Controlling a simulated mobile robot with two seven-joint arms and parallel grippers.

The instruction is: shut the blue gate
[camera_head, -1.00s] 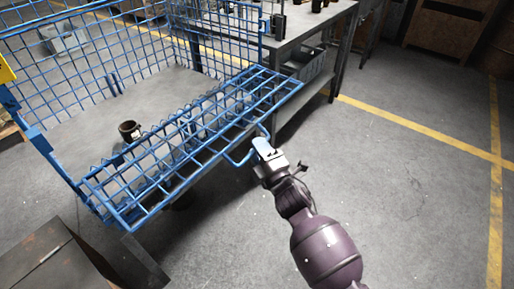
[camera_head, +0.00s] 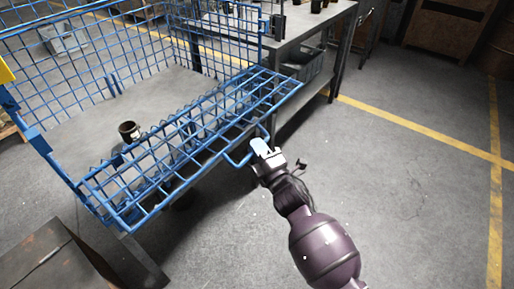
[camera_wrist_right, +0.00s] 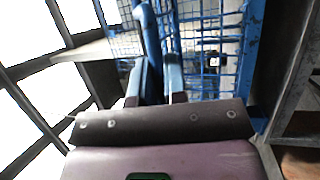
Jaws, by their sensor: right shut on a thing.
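The blue gate (camera_head: 195,150) is a wire-mesh panel on the front of a blue mesh cage. It is folded down and slants outward from the cage front. A blue bar handle (camera_head: 240,160) sticks out from its outer edge. My right gripper (camera_head: 261,147) is shut on the handle near its right end. In the right wrist view, the handle (camera_wrist_right: 146,35) runs down between the fingers of the gripper (camera_wrist_right: 154,88). My left gripper is not in view.
A dark cup (camera_head: 129,131) stands on the cage floor (camera_head: 95,127) behind the gate. A metal workbench (camera_head: 315,40) stands close behind the gate's right end. A dark metal box (camera_head: 60,262) is at the lower left. The floor (camera_head: 420,200) to the right is clear.

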